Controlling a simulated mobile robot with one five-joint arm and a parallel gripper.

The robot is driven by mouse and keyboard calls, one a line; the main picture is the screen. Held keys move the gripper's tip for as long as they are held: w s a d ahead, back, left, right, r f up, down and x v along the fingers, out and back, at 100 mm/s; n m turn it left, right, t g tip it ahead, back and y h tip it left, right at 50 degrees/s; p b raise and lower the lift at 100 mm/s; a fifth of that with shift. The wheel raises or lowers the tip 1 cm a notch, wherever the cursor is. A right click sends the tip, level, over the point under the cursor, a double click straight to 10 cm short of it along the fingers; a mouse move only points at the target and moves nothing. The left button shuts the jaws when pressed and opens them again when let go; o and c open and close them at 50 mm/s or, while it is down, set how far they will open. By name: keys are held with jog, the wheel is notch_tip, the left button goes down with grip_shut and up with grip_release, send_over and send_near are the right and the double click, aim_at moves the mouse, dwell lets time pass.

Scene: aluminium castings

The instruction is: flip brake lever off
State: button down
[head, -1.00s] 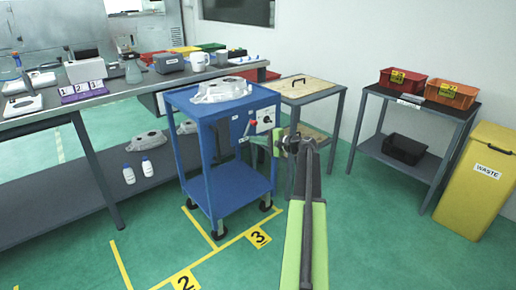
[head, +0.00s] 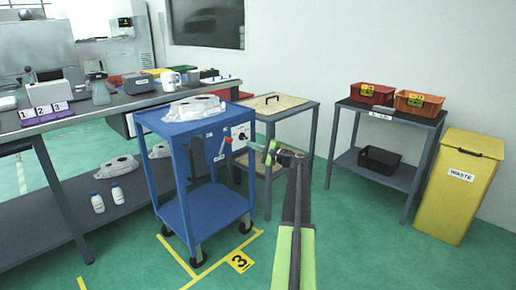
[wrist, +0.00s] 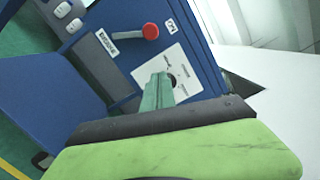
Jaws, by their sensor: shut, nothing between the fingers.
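The brake lever, with a red knob (head: 228,140), is on the side of the blue cart (head: 205,212). In the wrist view the red knob (wrist: 150,31) tops a pale shaft slanting down to the left, beside a small label plate. My gripper (head: 262,149) is to the right of the lever in the head view. In the wrist view my green fingertips (wrist: 158,92) are together and empty, below the knob and apart from it. They overlap part of a white dial panel (wrist: 185,68) in the picture.
A pale casting (head: 194,108) lies on the cart top. A wood-topped table (head: 275,104) stands close behind the cart. A long bench (head: 75,110) is at left. A shelf table with bins (head: 385,115) and a yellow waste bin (head: 458,190) are at right. Green floor is open in front.

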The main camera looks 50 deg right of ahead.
jog(key=w+a+r+p, duration=0.1)
jog(key=w+a, duration=0.2)
jog(key=w, duration=0.1)
jog(key=shift+w+a+r, duration=0.25)
jog(key=shift+w+a, duration=0.05)
jog(key=shift+a, duration=0.1)
